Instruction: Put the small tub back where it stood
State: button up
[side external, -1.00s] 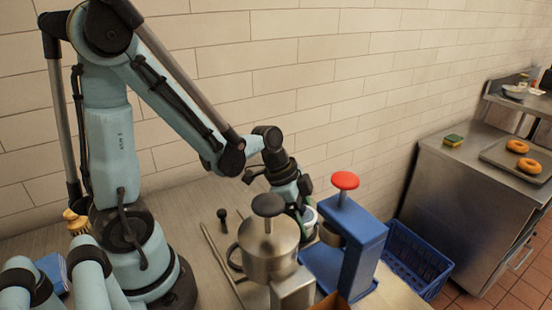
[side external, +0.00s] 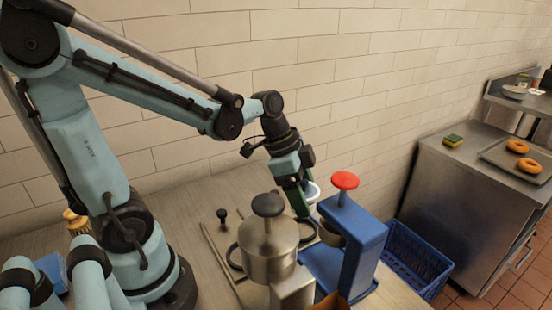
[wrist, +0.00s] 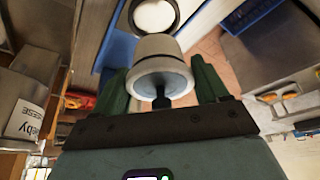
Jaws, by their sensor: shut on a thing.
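The small tub (wrist: 160,62) is pale with a light blue-grey inside and sits between the green fingers of my gripper (wrist: 160,88) in the wrist view. My gripper is shut on it. In the side view, only a bit of the white tub (side external: 313,192) shows beside my gripper (side external: 300,198). It is held up behind the steel pot and left of the red knob. What lies directly under the tub is hidden there.
A steel pot with a dark knob (side external: 268,245) and a blue stand (side external: 366,245) with a red knob (side external: 345,180) stand close in front. A blue basket (side external: 415,260) is to the right. Bagels lie on a tray (side external: 496,152) on the far counter.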

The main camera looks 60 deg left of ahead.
notch_tip(320, 180, up, 3)
jog(key=shift+f, duration=0.15)
jog(key=shift+s+a+r+n, duration=0.15)
jog(key=shift+s+r+n, duration=0.05)
jog(key=shift+r+n, duration=0.1)
jog(key=s+a+n+y, duration=0.6)
jog(key=s+a+n, duration=0.35)
jog(key=n, duration=0.75)
jog(key=s+a+f, duration=0.1)
jog(key=a+f, duration=0.1)
jog(key=a, duration=0.2)
jog(key=a+f, duration=0.3)
jog(key=s+a+f, duration=0.1)
jog(key=a+f, duration=0.1)
jog(key=a, duration=0.2)
jog(key=shift+s+a+f, duration=0.25)
jog(key=shift+s+a, duration=0.05)
jog(key=shift+f, duration=2)
jog(key=shift+f, duration=0.15)
jog(key=o, duration=1.1)
